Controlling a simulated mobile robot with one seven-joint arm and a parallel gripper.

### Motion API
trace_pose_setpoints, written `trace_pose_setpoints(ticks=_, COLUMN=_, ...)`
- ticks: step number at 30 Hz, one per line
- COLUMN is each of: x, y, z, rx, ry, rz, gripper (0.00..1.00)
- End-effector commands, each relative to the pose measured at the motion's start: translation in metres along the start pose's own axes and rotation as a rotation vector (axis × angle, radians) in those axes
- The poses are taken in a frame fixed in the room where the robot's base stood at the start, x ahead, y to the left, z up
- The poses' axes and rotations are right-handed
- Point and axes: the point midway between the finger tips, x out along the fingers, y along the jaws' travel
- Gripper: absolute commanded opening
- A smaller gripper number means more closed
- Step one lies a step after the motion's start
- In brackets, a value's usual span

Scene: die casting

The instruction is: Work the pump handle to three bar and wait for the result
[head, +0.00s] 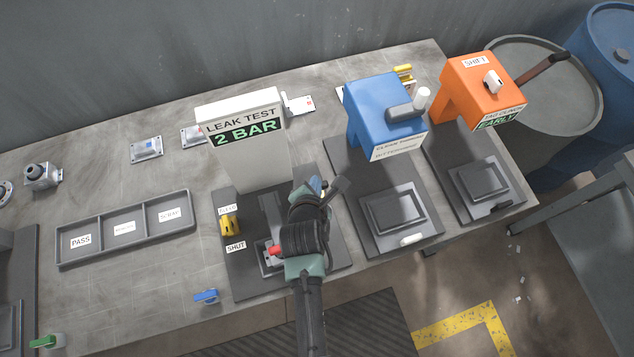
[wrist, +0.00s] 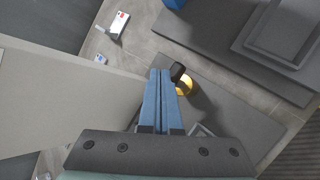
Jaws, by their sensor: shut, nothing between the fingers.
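The leak test unit (head: 262,165) stands on the bench in the head view, and its display (head: 247,132) reads 2 BAR. My gripper (head: 318,186) is over the right side of its base plate. In the wrist view my gripper's blue fingers (wrist: 160,74) are shut and empty. A black grip (wrist: 178,72) over a round yellow part (wrist: 186,88), apparently the pump handle, is right beside the fingertips; I cannot tell whether they touch. A yellow bleed valve (head: 230,224) stands at the base's left, with a SHUT label below. My arm hides part of the base.
A sorting tray (head: 62,255) with a PASS section lies left. A blue machine (head: 380,110) and an orange machine (head: 480,90) stand right. A blue-handled part (head: 206,296) is at the bench's front edge. Several metal parts lie at the back.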

Motion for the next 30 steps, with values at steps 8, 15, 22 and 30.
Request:
trace_pose_setpoints(ticks=8, x=0.0028, y=-0.002, z=-0.002, rx=0.0, ry=0.0, rz=0.0, gripper=0.0)
trace_pose_setpoints(ticks=15, x=0.0049, y=-0.0034, z=-0.0034, rx=0.0, ry=0.0, rz=0.0, gripper=0.0)
trace_pose_setpoints(ticks=22, x=0.0068, y=-0.0049, z=-0.0048, rx=0.0, ry=0.0, rz=0.0, gripper=0.0)
trace_pose_setpoints(ticks=30, x=0.009, y=-0.0066, z=-0.0066, rx=0.0, ry=0.0, rz=0.0, gripper=0.0)
